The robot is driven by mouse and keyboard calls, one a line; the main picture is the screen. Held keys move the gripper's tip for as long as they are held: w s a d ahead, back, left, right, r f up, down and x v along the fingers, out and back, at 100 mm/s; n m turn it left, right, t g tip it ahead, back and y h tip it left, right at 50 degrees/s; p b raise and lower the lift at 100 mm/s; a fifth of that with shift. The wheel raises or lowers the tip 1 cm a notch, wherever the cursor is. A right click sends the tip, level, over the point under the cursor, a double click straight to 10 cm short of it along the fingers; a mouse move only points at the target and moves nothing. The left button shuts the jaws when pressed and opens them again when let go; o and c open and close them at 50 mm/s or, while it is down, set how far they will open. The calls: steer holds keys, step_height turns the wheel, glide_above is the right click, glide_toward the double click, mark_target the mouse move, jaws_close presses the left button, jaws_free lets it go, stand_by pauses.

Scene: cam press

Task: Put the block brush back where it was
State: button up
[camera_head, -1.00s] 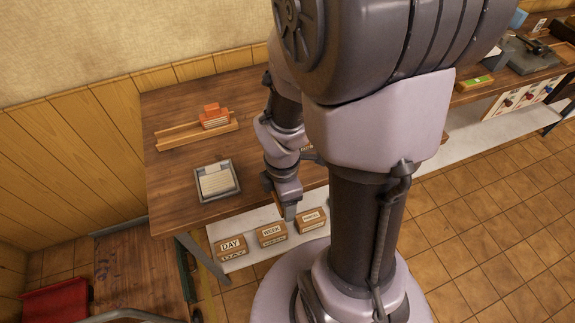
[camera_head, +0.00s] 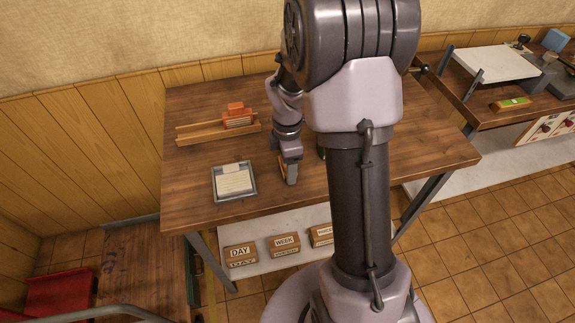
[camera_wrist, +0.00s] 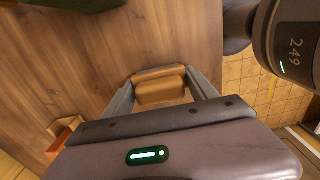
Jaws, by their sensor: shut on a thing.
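The block brush (camera_wrist: 160,88) shows in the wrist view as a tan wooden block between my two fingers. My gripper (camera_head: 287,176) is shut on it above the wooden table (camera_head: 410,150), near the front edge. In the head view only a small tan bit of the brush shows beside the fingers. Its underside is hidden, and I cannot tell whether it touches the tabletop.
A grey tray with pale sheets (camera_head: 234,183) lies left of my gripper. A wooden rail (camera_head: 195,132) with an orange block (camera_head: 237,115) is behind it. Labelled boxes (camera_head: 240,254) sit on the lower shelf. A dark green thing (camera_wrist: 80,4) is partly visible.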

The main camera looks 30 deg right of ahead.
steer(key=shift+f, duration=0.1)
steer(key=o, duration=1.3)
step_height(320, 180, up, 13)
steer(key=p, duration=0.5)
steer(key=shift+a+f, duration=0.15)
steer(key=s+a+r+m+t+y, duration=0.2)
steer(key=s+a+r+m+t, duration=0.3)
steer(key=s+a+r+m, duration=0.9)
steer(key=s+a+m, duration=0.2)
steer(key=s+m, duration=0.1)
steer(key=m, duration=0.2)
steer(key=shift+s+r+t, duration=0.15)
steer(key=shift+r+t, duration=0.05)
steer(key=shift+t, duration=0.2)
